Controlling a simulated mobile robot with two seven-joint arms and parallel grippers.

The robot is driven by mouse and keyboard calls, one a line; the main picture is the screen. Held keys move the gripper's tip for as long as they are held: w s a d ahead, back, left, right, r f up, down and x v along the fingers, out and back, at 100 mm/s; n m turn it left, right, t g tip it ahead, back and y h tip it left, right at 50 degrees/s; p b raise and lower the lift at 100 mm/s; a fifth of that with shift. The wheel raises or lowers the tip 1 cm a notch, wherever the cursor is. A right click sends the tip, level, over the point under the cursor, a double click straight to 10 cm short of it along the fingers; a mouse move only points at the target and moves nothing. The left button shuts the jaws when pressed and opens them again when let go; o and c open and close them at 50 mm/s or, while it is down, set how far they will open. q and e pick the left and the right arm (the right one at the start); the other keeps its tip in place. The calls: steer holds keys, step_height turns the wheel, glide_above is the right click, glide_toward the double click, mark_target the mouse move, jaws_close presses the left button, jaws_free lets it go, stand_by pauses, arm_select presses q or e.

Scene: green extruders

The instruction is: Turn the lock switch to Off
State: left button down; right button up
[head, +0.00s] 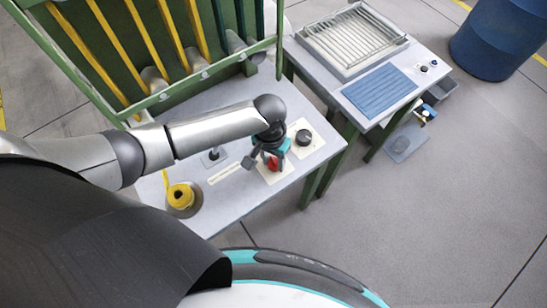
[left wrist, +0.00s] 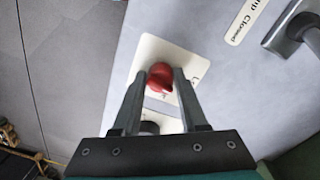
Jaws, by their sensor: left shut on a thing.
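The lock switch is a red knob (left wrist: 160,77) on a cream label plate (left wrist: 150,50) on the grey tabletop. In the left wrist view my left gripper (left wrist: 160,88) has its two fingers on either side of the knob and is shut on it. In the head view the red knob (head: 272,163) shows just below my left gripper (head: 271,158), partly hidden by it. The plate's lettering is mostly covered, so I cannot read the switch's position. My right gripper is not in view.
A grey lever (head: 214,156) and a yellow spool (head: 181,197) stand to the left. A second table with a blue ribbed mat (head: 379,90) stands at the right.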

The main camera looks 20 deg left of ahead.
arm_select(q)
steer(key=m+p, duration=0.1)
steer(key=m, duration=0.1)
steer(key=shift+a+r+m+p, duration=0.1)
steer(key=shift+r+m+p, duration=0.05)
steer(key=shift+m+p, duration=0.2)
steer(key=shift+w+m+p, duration=0.1)
steer(key=shift+m+p, duration=0.55)
steer(key=shift+m, duration=0.6)
steer(key=m, duration=0.2)
steer(key=shift+m+p, duration=0.3)
steer(key=shift+p, duration=0.1)
steer(key=shift+w+m+g, duration=0.1)
steer(key=shift+m+g, duration=0.2)
steer(key=shift+m, duration=1.2)
steer(key=shift+c, duration=2.3)
jaws_free()
steer(key=shift+p, duration=0.3)
